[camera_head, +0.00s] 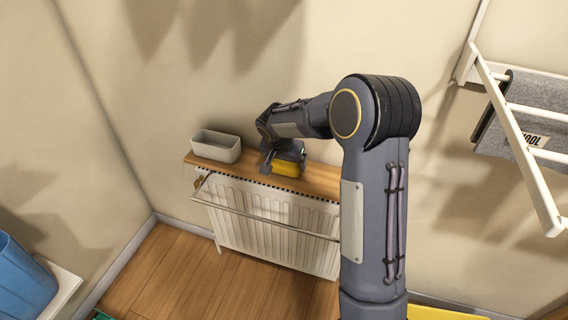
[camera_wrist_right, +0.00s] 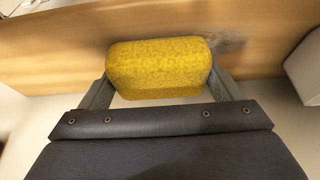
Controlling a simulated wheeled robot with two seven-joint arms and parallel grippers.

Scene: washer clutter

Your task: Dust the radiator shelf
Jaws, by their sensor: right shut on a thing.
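My right gripper (camera_wrist_right: 158,88) is shut on a yellow sponge (camera_wrist_right: 158,68), with one finger at each end of it. In the head view the sponge (camera_head: 286,168) is over the wooden radiator shelf (camera_head: 322,182), near its middle and front edge. The shelf also fills the upper part of the wrist view (camera_wrist_right: 60,50). A dark smudge shows on the wood just right of the sponge in the wrist view. Whether the sponge touches the wood I cannot tell. My right arm hides the shelf's right end. My left gripper is not in view.
A pale rectangular planter (camera_head: 216,146) stands on the shelf's left end. Below the shelf is a white radiator (camera_head: 270,225) with a rail (camera_head: 262,217) across its front. A white drying rack (camera_head: 520,125) with a grey cloth hangs at right. A blue bin (camera_head: 22,280) stands at lower left.

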